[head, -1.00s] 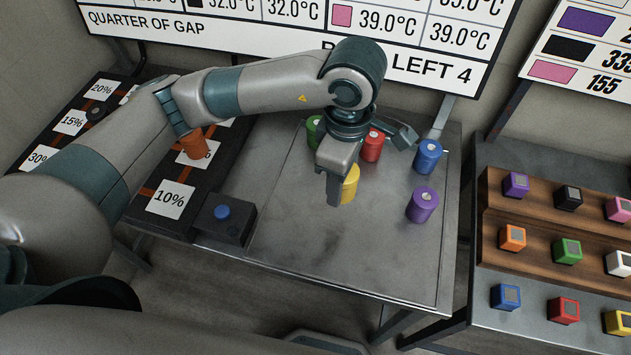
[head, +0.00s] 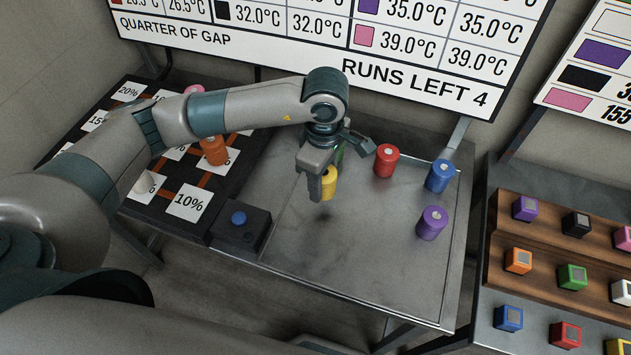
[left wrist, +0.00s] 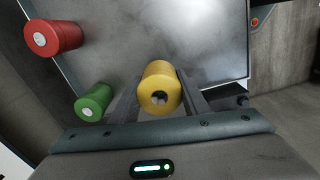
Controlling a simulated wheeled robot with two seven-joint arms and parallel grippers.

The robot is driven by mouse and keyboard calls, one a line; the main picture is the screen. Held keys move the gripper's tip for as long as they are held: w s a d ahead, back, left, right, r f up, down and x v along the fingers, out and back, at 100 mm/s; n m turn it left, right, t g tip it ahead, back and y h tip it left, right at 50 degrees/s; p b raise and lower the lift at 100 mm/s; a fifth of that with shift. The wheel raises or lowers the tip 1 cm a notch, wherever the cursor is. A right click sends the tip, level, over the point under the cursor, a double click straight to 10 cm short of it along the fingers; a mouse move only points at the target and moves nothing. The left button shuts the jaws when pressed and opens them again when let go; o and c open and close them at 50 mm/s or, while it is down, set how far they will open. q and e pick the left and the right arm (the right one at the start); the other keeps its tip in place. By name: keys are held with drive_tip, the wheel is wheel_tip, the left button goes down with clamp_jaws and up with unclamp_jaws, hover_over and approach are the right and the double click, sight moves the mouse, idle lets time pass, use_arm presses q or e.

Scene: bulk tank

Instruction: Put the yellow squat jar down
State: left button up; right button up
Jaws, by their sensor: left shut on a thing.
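The yellow squat jar (head: 331,184) is between the fingers of my left gripper (head: 322,187), which is shut on it. A dark shadow on the metal tray table (head: 350,235) lies below it, so it appears held a little above the surface. My right gripper is not in view.
A green jar (head: 341,152) is partly hidden behind my gripper. Red (head: 387,161), blue (head: 440,176) and purple (head: 432,223) jars stand to the right. A black percent-marked board (head: 215,205) with an orange jar (head: 214,151) and a blue-button box (head: 240,229) are left. The tray's front middle is clear.

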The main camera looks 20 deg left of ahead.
use_arm(q)
drive_tip(key=shift+w+a+f+p, duration=0.15)
drive_tip(key=shift+w+a+f, duration=0.25)
drive_tip(key=shift+a, duration=0.15)
drive_tip(key=shift+w+a+f+p, duration=0.15)
drive_tip(key=shift+w+a+f, duration=0.2)
drive_tip(key=shift+a, duration=0.15)
drive_tip(key=shift+s+f+p, duration=0.1)
drive_tip(key=shift+f+p, duration=0.8)
drive_tip(key=shift+f, duration=1.1)
drive_tip(key=shift+f, duration=0.1)
